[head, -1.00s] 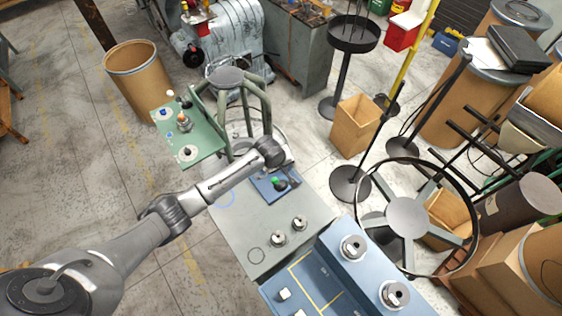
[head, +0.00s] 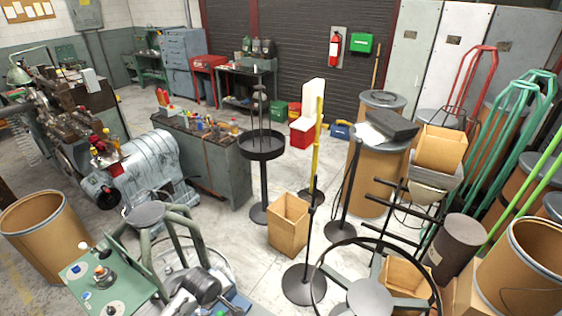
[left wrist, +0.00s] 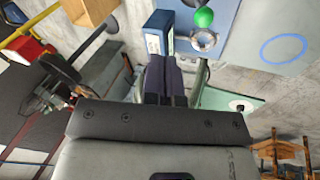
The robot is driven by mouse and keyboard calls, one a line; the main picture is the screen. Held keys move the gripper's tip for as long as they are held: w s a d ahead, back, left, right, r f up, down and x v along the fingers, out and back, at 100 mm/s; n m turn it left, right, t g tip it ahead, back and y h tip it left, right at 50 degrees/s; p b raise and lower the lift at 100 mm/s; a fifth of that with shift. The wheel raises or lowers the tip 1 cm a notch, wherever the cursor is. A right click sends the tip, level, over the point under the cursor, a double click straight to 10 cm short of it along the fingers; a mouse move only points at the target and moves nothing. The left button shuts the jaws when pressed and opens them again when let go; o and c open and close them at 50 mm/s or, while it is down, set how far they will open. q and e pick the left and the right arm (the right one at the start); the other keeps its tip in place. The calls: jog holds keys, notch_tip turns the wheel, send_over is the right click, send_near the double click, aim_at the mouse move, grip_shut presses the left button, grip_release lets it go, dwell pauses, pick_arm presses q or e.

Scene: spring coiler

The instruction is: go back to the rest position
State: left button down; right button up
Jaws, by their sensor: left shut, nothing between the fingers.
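My left gripper (left wrist: 165,85) shows in the left wrist view with its two dark fingers together and nothing between them. Past the fingertips is a blue control box (left wrist: 205,15) with a green button (left wrist: 204,17) and a round metal part. I cannot tell whether the fingers touch it. In the head view only the grey wrist of my left arm (head: 203,287) shows at the bottom edge, and its fingers are hidden. My right gripper is in neither view.
A green panel with knobs (head: 105,285) and a round-topped stool (head: 148,213) stand close to my left wrist. A cardboard box (head: 288,222), a black tray stand (head: 262,148) and a large wheel-like reel (head: 370,298) are to the right.

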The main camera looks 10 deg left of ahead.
pick_arm(q)
jog(key=s+d+r+m+t+y, duration=0.1)
jog(key=s+d+r+m+t, duration=0.15)
jog(key=r+m, duration=0.6)
jog(key=s+d+r+m+t, duration=0.2)
jog(key=s+r+m, duration=0.1)
jog(key=r+m, duration=0.5)
jog(key=s+f+n+g+p, duration=0.1)
jog(key=s+f, duration=0.2)
jog(key=s, duration=0.7)
jog(key=s+d+f+n+g+p, duration=0.1)
jog(key=s+f+g, duration=0.1)
jog(key=s, duration=0.7)
jog(key=s+f+n+g+p, duration=0.1)
jog(key=s+f, duration=0.3)
jog(key=s, duration=0.6)
jog(key=shift+s+d+f+g+h, duration=0.25)
jog(key=shift+s+d+g+h, duration=0.1)
jog(key=shift+g, duration=0.3)
jog(key=shift+w+n, duration=0.1)
jog(key=shift+n, duration=0.15)
